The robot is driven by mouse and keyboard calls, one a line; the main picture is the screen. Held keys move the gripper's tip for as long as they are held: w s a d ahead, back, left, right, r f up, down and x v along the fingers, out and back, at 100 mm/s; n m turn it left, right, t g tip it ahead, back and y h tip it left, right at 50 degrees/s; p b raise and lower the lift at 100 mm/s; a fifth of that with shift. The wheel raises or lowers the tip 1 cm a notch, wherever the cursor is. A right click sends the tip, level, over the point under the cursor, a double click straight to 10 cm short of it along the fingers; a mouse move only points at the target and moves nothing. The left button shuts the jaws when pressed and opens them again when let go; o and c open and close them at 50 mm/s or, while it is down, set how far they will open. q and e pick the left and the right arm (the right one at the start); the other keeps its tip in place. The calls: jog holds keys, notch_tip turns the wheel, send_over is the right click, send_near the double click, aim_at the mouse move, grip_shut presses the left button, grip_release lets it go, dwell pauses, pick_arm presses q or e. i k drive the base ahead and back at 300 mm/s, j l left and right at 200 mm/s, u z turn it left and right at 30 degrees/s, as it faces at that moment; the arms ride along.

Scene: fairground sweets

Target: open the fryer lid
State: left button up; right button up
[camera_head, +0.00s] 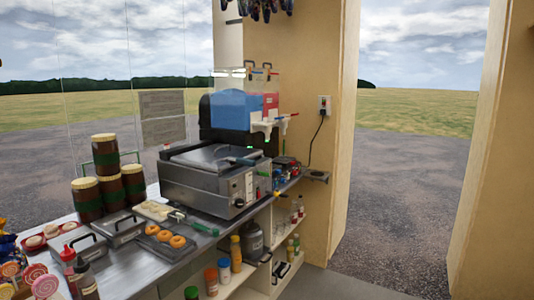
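The fryer (215,180) is a steel box on the metal counter, with control knobs on its front panel. Its flat grey lid (207,158) lies on top and looks shut. A dark handle (241,161) sticks out at the lid's front right. Neither of my grippers is in view, so nothing is seen touching the fryer or its lid.
A slush machine (232,110) with blue and red tanks stands behind the fryer. Stacked barrels (106,157), a donut tray (166,239) and sauce bottles (85,277) crowd the counter's left part. Shelves with bottles (236,253) are below. Bare floor (335,284) is at lower right.

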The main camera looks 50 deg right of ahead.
aim_at(212, 159)
jog(key=z, duration=1.2)
jog(key=i+l, duration=0.1)
jog(key=i, duration=0.25)
